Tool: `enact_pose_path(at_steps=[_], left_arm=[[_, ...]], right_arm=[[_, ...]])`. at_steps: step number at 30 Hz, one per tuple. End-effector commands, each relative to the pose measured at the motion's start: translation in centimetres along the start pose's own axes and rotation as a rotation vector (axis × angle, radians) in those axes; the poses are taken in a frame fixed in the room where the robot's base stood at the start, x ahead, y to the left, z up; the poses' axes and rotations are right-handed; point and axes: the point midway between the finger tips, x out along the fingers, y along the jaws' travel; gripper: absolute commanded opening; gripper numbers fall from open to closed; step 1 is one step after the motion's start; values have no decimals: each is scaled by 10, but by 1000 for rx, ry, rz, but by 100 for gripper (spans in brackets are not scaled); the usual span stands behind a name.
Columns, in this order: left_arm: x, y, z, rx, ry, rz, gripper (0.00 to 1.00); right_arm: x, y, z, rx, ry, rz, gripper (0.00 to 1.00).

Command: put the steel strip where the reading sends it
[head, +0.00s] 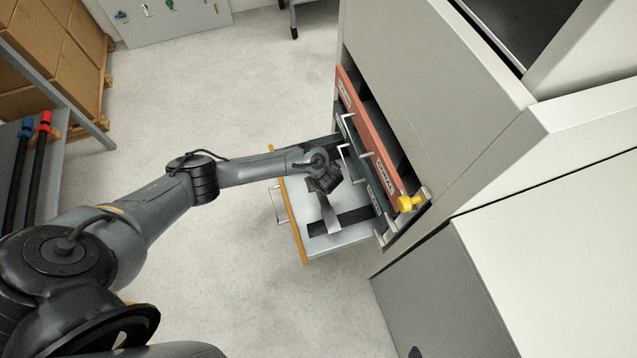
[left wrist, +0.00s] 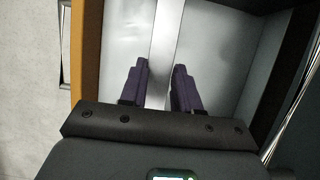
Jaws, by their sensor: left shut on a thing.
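My left gripper (head: 325,183) is over an open drawer (head: 300,228) with an orange-yellow front edge. It is shut on the steel strip (head: 329,214), a narrow pale metal piece that extends from the jaws toward the drawer's floor. In the left wrist view the strip (left wrist: 165,35) runs between the two dark fingers (left wrist: 162,72) of the gripper, above the grey drawer floor. A dark band (head: 352,219) crosses the drawer near the strip's lower end. I cannot tell whether the strip touches the drawer. My right gripper is not in view.
The drawer extends from a grey cabinet (head: 430,100). The floor between is clear.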

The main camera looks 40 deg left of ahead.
Motion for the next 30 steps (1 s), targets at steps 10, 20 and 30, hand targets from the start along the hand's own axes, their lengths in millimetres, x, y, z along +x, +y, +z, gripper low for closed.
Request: enact_pose_path(at_steps=[10, 20, 30], left_arm=[[1, 0, 0, 0, 0, 0, 38], [1, 0, 0, 0, 0, 0, 57], [-24, -1, 2, 0, 2, -2, 57]], right_arm=[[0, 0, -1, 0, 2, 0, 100], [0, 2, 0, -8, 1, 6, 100], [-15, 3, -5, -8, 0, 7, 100]])
